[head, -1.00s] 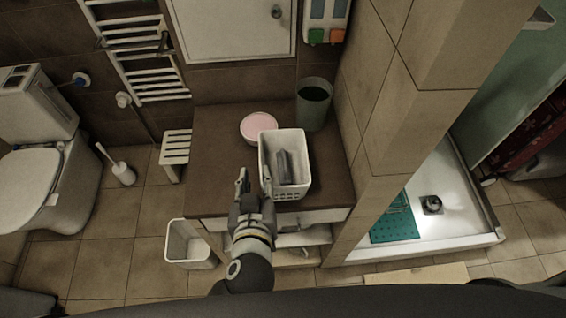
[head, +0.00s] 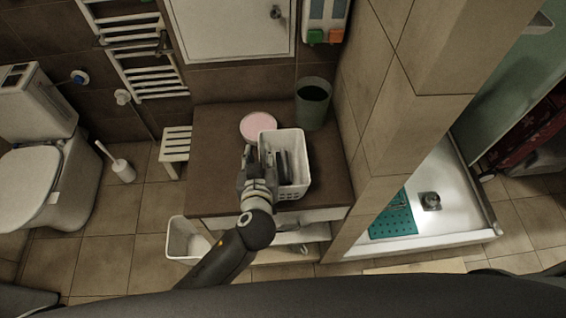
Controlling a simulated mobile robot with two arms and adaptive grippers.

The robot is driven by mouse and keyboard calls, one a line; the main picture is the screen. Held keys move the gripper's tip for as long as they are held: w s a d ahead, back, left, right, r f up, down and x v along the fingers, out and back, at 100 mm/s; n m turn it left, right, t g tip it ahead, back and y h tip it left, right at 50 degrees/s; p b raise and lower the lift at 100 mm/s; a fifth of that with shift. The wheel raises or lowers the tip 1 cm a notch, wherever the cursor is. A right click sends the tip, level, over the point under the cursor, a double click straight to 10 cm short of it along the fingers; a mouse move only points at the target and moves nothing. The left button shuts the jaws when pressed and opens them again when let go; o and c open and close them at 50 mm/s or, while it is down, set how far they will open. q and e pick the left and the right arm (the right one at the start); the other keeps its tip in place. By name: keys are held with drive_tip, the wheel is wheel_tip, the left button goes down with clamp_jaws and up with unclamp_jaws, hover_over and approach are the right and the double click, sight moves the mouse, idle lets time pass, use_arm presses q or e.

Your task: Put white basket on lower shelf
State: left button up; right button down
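The white basket (head: 296,182) stands upright on the brown top of the cabinet, with dark grey items inside it. My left gripper (head: 258,156) is at the basket's left side. Its two fingers show apart, one outside the left wall and one at or just over that wall. Contact with the wall cannot be made out. The lower shelf (head: 286,254) shows in part under the cabinet top, below a white drawer front; my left arm covers some of it. My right gripper is not in view.
A round pink-lidded tub (head: 258,127) and a dark green bin (head: 313,104) stand behind the basket on the cabinet top (head: 215,150). A white waste bin (head: 187,240) stands on the floor at the cabinet's front left. A tiled wall (head: 385,150) bounds the right side.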

use_arm(q)
drive_tip(key=shift+x, duration=1.2)
clamp_jaws()
